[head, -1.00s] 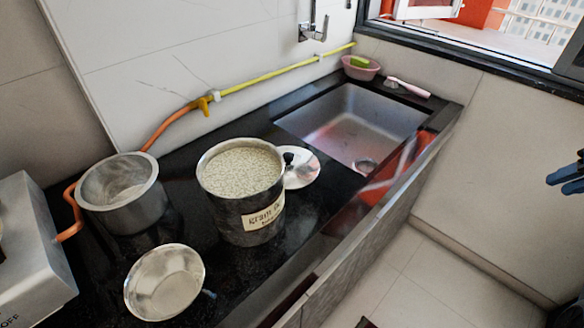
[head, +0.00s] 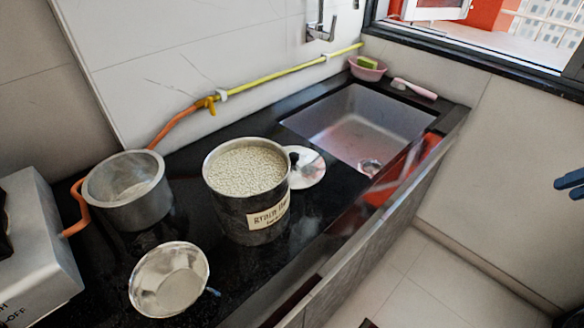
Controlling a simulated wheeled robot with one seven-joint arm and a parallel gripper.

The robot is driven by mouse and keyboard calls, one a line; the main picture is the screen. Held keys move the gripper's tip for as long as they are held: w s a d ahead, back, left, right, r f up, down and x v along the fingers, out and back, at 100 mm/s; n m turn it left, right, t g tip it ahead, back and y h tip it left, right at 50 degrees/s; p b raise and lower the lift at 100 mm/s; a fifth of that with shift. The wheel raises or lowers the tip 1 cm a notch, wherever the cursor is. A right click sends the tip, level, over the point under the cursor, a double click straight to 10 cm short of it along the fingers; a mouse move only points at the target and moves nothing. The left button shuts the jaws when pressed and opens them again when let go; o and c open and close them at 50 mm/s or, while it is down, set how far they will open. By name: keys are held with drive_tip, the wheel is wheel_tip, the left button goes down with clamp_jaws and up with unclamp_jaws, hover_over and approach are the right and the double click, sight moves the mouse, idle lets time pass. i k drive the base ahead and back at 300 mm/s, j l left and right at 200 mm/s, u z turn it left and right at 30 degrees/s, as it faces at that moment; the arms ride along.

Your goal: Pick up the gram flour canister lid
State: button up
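The gram flour canister (head: 240,215) stands upright on the black counter. A shiny round lid with a black knob (head: 308,168) is just right of the canister, by the sink's near left corner. The canister hides its left part, and I cannot tell whether they touch. My gripper (head: 569,186) shows only as dark blue finger parts at the right edge, far right of the lid. Nothing is seen in it, and its opening is unclear.
A grey pot (head: 125,200) and a tilted metal bowl (head: 150,290) stand left of the canister, beside a steel stove (head: 45,245). The sink (head: 350,125) is behind the lid. A pink bowl (head: 366,72) and brush (head: 415,88) are at the back. Floor on the right is clear.

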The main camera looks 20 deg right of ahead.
sight(307, 169)
drive_tip(key=i+l+u, duration=0.15)
drive_tip(key=l, duration=0.2)
drive_tip(key=i+l+u, duration=0.35)
drive_tip(key=l, duration=0.4)
drive_tip(key=i+l+u, duration=0.15)
drive_tip(key=l, duration=0.25)
drive_tip(key=i+l+u, duration=0.15)
drive_tip(key=l, duration=0.3)
